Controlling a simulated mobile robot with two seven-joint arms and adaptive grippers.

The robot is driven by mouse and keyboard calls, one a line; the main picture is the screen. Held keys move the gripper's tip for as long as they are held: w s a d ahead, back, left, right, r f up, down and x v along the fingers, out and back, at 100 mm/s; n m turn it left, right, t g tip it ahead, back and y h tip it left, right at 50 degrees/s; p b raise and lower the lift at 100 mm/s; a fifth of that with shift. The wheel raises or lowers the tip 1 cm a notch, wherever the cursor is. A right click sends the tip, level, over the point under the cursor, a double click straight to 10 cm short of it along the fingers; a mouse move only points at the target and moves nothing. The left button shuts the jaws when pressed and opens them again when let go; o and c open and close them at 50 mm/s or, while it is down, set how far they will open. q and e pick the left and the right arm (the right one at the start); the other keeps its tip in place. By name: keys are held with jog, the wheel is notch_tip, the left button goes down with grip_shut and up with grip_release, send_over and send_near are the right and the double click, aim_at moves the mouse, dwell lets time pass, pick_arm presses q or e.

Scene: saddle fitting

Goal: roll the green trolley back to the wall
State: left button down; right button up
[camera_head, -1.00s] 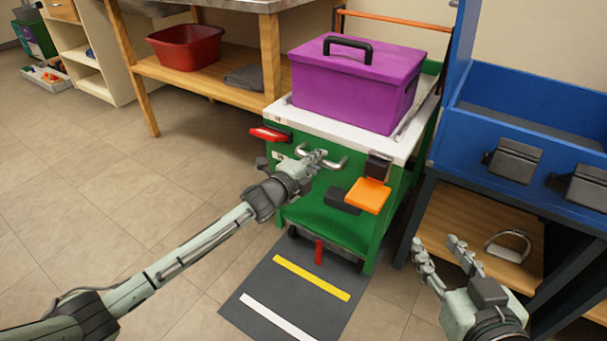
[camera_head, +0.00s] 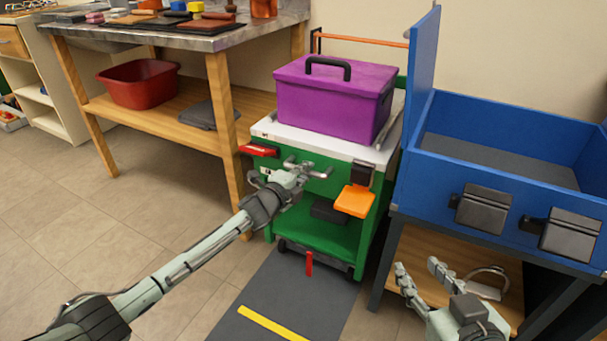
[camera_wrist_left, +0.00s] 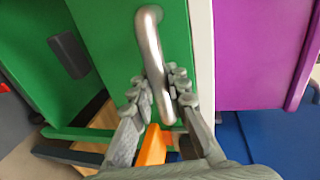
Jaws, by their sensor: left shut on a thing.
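The green trolley (camera_head: 318,236) stands against or near the wall, between a wooden-legged table and a blue box on a dark frame; its back edge is hidden, so I cannot tell whether it touches the wall. A purple lidded box (camera_head: 330,103) sits on its white top. My left gripper (camera_head: 298,174) is shut on the metal handle (camera_head: 322,173) on the trolley's front. The left wrist view shows the bar (camera_wrist_left: 150,45) between the fingers of the gripper (camera_wrist_left: 161,92). My right gripper (camera_head: 419,267) is open and empty at the lower right, in front of the frame's shelf.
The table (camera_head: 262,35) with a red basin (camera_head: 138,87) on its shelf is close to the trolley's left. The blue box (camera_head: 500,160) is close on its right. A dark mat (camera_head: 290,300) with a yellow stripe (camera_head: 270,323) lies in front. Floor at left is clear.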

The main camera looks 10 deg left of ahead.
pick_arm(q)
jog(key=shift+w+a+r, duration=0.1)
jog(key=shift+w+r, duration=0.1)
jog(key=shift+r, duration=0.1)
jog(key=c, duration=1.5)
grip_release()
jog(key=shift+w+f, duration=0.1)
jog(key=shift+f, duration=0.05)
jog(key=shift+o, duration=0.2)
jog(key=shift+f, duration=0.1)
jog(key=shift+s, duration=0.35)
jog(key=v, duration=1.1)
jog(key=shift+s, duration=0.2)
